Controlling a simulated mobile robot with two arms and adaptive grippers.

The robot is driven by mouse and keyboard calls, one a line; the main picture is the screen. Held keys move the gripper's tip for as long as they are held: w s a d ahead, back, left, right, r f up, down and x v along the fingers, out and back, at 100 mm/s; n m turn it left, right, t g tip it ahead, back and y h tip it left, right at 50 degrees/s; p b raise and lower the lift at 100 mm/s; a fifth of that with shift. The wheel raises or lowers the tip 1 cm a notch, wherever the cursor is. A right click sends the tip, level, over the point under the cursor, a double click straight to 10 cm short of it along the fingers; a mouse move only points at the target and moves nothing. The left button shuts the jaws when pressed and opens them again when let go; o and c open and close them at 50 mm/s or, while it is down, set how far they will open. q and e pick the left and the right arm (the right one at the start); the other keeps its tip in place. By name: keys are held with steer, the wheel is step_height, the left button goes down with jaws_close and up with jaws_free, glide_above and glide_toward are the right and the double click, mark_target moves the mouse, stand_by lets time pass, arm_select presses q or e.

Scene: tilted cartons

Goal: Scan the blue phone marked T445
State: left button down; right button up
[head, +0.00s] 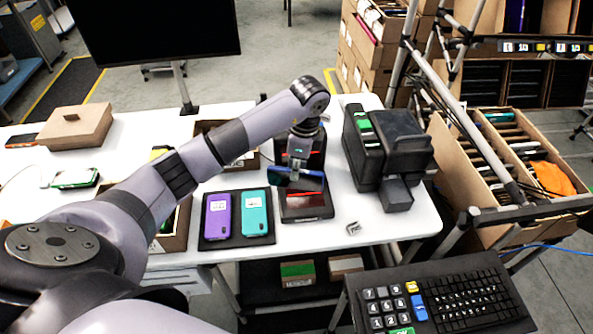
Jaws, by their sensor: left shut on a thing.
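My left gripper (297,166) reaches over the table from the left and points down. It is shut on a dark blue phone (314,182), which it holds roughly flat just above the black scanner (307,212). A red line of light glows on the scanner beneath the phone. Any marking on the phone cannot be read, and the gripper hides part of it. My right gripper is not in view.
A black tray (236,243) left of the scanner bears a purple phone (217,217) and a teal phone (255,213). A black printer (393,147) stands to the right. A keyboard (468,300) is in front. Cartons (466,185) of goods stand tilted at right.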

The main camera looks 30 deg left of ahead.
arm_select(q)
steer(key=shift+r, duration=0.1)
step_height(320, 180, up, 5)
steer(key=p, duration=0.3)
steer(key=shift+p, duration=0.4)
